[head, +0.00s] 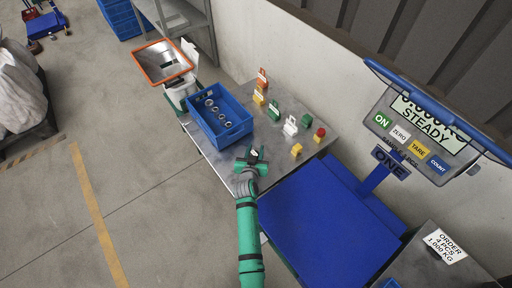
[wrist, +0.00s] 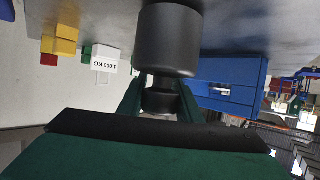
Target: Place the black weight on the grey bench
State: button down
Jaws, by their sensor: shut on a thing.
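My gripper (head: 252,158) is over the grey bench (head: 219,163), near its front edge, in the head view. In the wrist view my gripper (wrist: 160,97) is shut on the narrow neck of the black weight (wrist: 167,42), a dark cylinder with a wide body. The wrist picture looks upside down, with the grey bench (wrist: 105,15) along its top. The weight's body points toward the bench surface. I cannot tell whether it touches the bench. In the head view the weight is mostly hidden by my gripper.
A blue crate (head: 204,135) with metal rings stands left of my gripper.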

jog(key=shift+w+d, duration=0.1)
dwell(0.4)
jog(key=c, duration=1.3)
grip_release()
jog(key=shift+f, duration=0.4)
jog(key=shift+r, duration=0.15)
jog(key=s+a+r+y, duration=0.1)
jog(key=s+a+r, duration=0.1)
jog(key=s, duration=1)
jog(key=s+a+r, duration=0.2)
jog(key=s, duration=1)
jog(key=s+d+r, duration=0.1)
jog(key=s+r, duration=0.4)
jog(key=s, duration=0.3)
jog(key=s+d+r+n+t, duration=0.1)
jog(key=s+r, duration=0.4)
jog(key=s, duration=0.4)
jog(key=s+d+r+t+y, duration=0.1)
jog(key=s+r, duration=0.4)
jog(key=s, duration=0.3)
jog(key=shift+s+d+r+n, duration=0.15)
jog(key=shift+r+n, duration=0.1)
jog(key=shift+n, duration=0.15)
